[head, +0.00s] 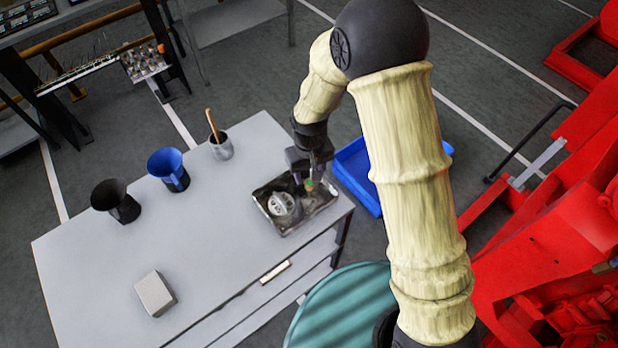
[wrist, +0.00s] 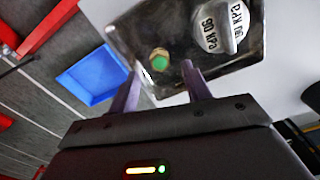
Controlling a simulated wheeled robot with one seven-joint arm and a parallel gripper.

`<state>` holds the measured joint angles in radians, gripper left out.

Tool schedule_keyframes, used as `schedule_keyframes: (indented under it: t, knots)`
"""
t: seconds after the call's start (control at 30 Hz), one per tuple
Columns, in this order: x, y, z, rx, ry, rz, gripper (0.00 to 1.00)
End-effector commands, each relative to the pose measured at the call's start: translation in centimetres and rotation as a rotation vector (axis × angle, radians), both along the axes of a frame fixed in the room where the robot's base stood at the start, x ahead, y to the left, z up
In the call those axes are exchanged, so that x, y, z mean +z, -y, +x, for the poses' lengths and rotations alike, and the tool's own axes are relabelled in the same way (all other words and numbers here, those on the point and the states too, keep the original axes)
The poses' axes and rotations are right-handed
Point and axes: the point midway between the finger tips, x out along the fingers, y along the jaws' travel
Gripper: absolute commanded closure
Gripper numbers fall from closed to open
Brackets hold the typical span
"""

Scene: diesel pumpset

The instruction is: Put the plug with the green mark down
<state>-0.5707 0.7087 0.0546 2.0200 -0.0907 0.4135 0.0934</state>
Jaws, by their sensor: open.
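The plug with the green mark (wrist: 159,60) is in the metal tray (wrist: 125,25), a brass-coloured piece with a green top; it also shows small in the head view (head: 309,185). My gripper (wrist: 160,70) is open, its two fingers apart, with the plug showing just beyond and between the fingertips. I see no finger touching the plug. A silver cap with raised lettering (wrist: 222,25) lies in the same tray beside the plug; in the head view it is left of my gripper (head: 283,204). The tray stands at the right end of the grey workbench (head: 215,250).
A blue bin (head: 357,178) is on the floor right of the bench. A black cup (head: 115,200), a blue cup (head: 168,168), a grey cup with a wooden handle (head: 221,147) and a pale block (head: 155,293) stand on the bench. Red machinery (head: 560,230) is at the right.

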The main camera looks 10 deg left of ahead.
Motion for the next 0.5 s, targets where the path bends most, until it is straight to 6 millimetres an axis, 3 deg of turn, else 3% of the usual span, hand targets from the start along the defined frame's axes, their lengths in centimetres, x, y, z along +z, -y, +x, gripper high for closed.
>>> schedule_keyframes:
  t: [0.3,0.5]
  knots:
    - [5.7,0.0,0.1,-0.001,0.004,0.003,0.52]
    - [8.0,0.0,0.0,0.0,0.001,0.001,0.52]
